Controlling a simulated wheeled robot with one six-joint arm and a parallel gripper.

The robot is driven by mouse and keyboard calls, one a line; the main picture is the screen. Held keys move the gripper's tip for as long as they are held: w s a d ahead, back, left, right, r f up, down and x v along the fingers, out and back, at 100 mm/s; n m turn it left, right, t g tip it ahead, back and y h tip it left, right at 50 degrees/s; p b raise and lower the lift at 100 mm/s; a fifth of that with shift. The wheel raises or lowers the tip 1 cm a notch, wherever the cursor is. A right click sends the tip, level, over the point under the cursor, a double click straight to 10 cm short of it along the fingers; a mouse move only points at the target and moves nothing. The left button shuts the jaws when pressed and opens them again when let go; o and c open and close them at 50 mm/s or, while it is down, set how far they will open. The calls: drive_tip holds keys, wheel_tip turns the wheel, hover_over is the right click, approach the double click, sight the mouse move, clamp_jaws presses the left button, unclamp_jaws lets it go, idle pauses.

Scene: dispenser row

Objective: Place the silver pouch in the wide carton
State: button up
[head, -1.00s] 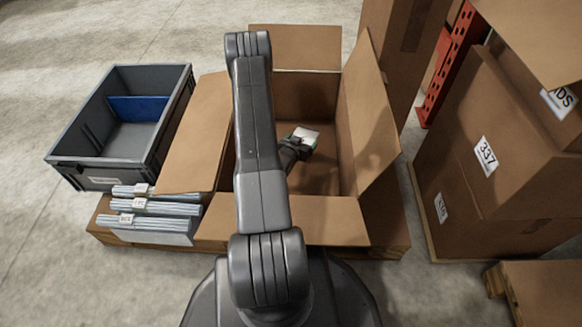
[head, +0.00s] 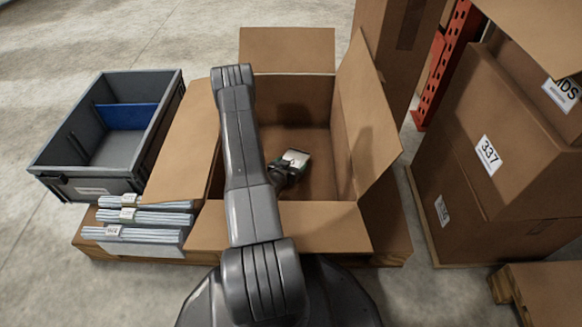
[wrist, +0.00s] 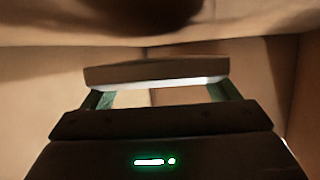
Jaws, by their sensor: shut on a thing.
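The wide carton (head: 352,213) stands open in front of me, its flaps spread outward. My gripper (head: 291,165) is inside its opening, partly hidden behind my arm. It is shut on the silver pouch (head: 297,156), which shows as a small pale patch above the carton's brown floor. In the wrist view the pouch (wrist: 158,72) is a flat shape with a bright lower edge, between the green-edged fingers of my gripper (wrist: 160,92). Whether the pouch touches the carton floor I cannot tell.
A grey tote (head: 62,183) with a blue divider stands left of the carton. Flat stacked packs (head: 140,232) lie at its near left. Tall stacked boxes (head: 490,150) and an orange rack post (head: 447,65) stand to the right. Bare concrete floor lies behind.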

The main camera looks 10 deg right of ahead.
drive_tip(key=shift+f, duration=0.2)
drive_tip(key=shift+f, duration=0.4)
drive_tip(key=o, duration=0.9)
drive_tip(key=shift+r, duration=0.15)
drive_tip(key=p+v, duration=0.1)
drive_tip(key=v, duration=0.2)
drive_tip(key=r+p+v, duration=0.1)
drive_tip(key=v, duration=0.2)
drive_tip(key=shift+a+p, duration=0.1)
drive_tip(key=shift+p, duration=0.25)
drive_tip(key=shift+s+a+r, duration=0.25)
drive_tip(key=shift+s+a, duration=0.1)
drive_tip(key=shift+s, duration=0.2)
